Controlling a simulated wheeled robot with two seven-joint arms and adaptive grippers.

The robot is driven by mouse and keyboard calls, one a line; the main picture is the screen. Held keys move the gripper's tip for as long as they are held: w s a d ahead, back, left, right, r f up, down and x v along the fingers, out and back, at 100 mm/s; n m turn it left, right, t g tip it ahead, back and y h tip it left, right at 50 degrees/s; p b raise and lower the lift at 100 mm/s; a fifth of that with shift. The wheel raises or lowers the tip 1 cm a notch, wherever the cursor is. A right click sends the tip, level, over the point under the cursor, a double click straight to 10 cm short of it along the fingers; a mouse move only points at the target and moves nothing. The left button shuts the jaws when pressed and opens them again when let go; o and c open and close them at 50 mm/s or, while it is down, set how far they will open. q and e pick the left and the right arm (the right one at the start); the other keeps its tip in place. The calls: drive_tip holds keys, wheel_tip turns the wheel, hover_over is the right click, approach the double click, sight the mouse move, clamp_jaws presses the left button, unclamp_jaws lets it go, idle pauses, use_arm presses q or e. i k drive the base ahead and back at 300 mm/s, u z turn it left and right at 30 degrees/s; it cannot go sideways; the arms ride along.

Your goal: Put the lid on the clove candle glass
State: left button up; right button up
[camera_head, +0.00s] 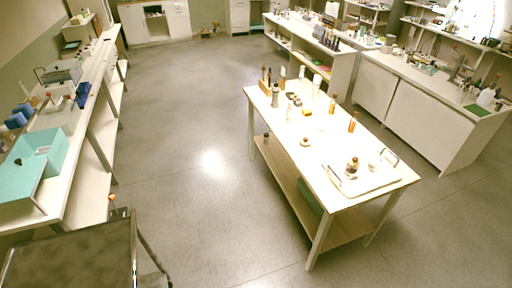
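A white table (265,108) with a lower wooden shelf stands right of centre, well away from me. On it is a white tray (350,190) with dark handles. A small brown and dark item (352,168) and a small pale item (373,166) stand on the tray. A small round brown and white item (305,142) sits on the bare tabletop. All are too small for me to tell which is the clove candle glass or its lid. Neither of my grippers is in view.
Amber bottles (352,122) and a wooden rack (266,86) of dark bottles stand on the table. A long bench (85,118) with a teal box (42,150) runs along the left. A dark-topped cart (70,255) is at lower left. Open floor (190,150) lies between.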

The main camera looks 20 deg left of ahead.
sight(373, 165)
drive_tip(key=z, duration=0.9)
drive_tip(key=i, duration=0.8)
drive_tip(key=z, duration=0.85)
drive_tip(key=i, duration=0.9)
